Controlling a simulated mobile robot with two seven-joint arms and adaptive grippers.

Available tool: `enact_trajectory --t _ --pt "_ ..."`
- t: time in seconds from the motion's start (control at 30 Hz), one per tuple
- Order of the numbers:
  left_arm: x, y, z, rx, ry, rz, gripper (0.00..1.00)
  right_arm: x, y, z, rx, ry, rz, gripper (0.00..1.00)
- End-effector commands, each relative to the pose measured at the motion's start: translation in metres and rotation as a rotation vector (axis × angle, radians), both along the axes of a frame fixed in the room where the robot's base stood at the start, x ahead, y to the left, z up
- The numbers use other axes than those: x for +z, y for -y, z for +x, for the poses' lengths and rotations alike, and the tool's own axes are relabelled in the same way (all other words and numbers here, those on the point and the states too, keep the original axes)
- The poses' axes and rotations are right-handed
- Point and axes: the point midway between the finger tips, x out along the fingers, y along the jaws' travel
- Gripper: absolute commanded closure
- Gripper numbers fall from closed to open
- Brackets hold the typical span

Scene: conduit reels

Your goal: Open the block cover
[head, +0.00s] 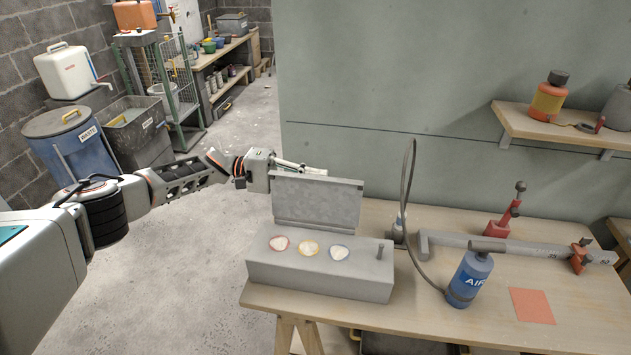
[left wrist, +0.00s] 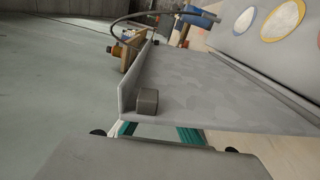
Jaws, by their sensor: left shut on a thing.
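The block (head: 318,276) is a long grey box at the left of the workbench, with three round ports rimmed red, yellow and blue on top. Its grey cover (head: 316,201) stands raised, nearly upright, along the back edge of the box. My left gripper (head: 298,167) is at the top edge of the cover, partly hidden behind it, and shut on it. In the left wrist view the cover (left wrist: 215,88) fills the middle, with a small dark knob (left wrist: 147,101) near its edge. My right gripper is not in view.
On the workbench (head: 440,325) stand a blue AIR bottle (head: 469,279) with a hose, a grey bar (head: 510,247) with red clamps, and an orange square (head: 532,306). A shelf (head: 555,131) is on the wall.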

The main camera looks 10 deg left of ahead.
Motion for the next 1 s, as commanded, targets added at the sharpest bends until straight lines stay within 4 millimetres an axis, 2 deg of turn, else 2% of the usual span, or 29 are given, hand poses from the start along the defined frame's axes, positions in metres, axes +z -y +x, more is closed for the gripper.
enact_trajectory --t 0.5,0.53,0.57,0.87,1.0 --pt "-0.0014 -0.0006 0.0018 0.002 -0.017 0.002 1.00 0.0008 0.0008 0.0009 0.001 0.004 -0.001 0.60" --pt "-0.0015 -0.0006 0.0018 0.001 -0.017 0.002 0.85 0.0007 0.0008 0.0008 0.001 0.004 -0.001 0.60" --pt "-0.0015 -0.0006 0.0018 0.002 -0.017 0.002 0.77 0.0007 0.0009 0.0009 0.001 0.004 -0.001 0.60" --pt "-0.0015 -0.0004 0.0016 0.001 -0.017 0.002 0.76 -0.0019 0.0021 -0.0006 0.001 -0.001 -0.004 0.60" --pt "-0.0017 -0.0069 0.0019 0.002 -0.017 0.002 0.76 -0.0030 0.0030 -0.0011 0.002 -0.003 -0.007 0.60"
